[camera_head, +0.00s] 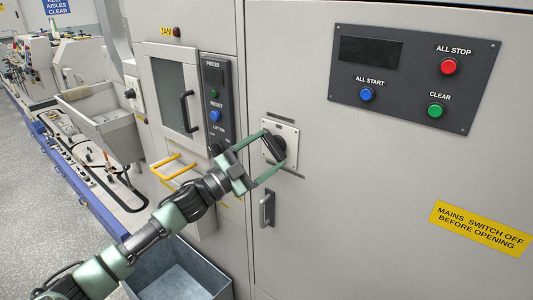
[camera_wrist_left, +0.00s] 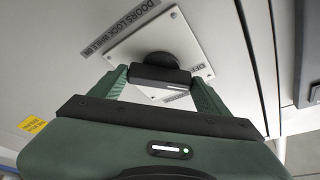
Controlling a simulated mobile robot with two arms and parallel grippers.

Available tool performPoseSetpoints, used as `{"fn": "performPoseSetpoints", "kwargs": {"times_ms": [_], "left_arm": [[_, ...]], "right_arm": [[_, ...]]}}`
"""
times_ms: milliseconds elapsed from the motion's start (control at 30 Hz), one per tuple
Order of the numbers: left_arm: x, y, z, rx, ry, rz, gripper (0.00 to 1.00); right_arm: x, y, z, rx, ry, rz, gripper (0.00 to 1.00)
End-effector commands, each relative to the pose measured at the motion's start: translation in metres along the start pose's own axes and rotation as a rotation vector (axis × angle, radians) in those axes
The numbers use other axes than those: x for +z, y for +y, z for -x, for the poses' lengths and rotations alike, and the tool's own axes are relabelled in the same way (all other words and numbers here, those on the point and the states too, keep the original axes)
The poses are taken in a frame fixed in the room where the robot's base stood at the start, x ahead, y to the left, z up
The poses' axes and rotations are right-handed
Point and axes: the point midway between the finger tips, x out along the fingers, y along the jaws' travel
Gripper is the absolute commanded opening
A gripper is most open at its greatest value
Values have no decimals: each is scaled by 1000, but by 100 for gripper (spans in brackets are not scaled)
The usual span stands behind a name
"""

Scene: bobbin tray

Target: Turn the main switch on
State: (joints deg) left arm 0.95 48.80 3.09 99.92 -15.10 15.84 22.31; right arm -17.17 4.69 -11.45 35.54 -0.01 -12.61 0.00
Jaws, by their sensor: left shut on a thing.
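The main switch is a black rotary knob (camera_head: 277,148) on a pale square plate (camera_head: 291,133) set in the grey cabinet front. In the left wrist view the knob (camera_wrist_left: 160,68) stands out from its plate (camera_wrist_left: 190,42), with "OFF" lettering at the plate's right side. My left gripper (camera_head: 275,150) reaches in from the lower left and is shut on the knob, one finger at each end of its grip bar. The left wrist view shows both fingers (camera_wrist_left: 160,84) against the bar. My right gripper is not in view.
A dark panel (camera_head: 400,112) with "ALL START", "ALL STOP" and "CLEAR" buttons is at upper right. A door handle (camera_head: 267,209) sits below the switch. A narrow button panel (camera_head: 216,85) and yellow rail (camera_head: 172,165) are to the left. An open grey bin (camera_head: 180,270) stands below.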

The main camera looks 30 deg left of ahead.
Motion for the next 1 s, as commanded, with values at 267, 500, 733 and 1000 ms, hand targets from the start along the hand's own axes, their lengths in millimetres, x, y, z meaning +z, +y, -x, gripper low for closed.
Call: {"fn": "performPoseSetpoints", "kwargs": {"times_ms": [267, 500, 733, 1000], "left_arm": [[-1, -4, -1, 104, 0, -249, 36], [-2, -6, -1, 188, 0, -451, 36], [-3, -7, -1, 253, 1, -610, 36], [-3, -7, -1, 300, 0, -724, 36]], "right_arm": [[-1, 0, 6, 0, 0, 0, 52], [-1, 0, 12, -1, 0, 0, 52], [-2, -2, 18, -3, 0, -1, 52], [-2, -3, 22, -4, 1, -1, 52]]}}
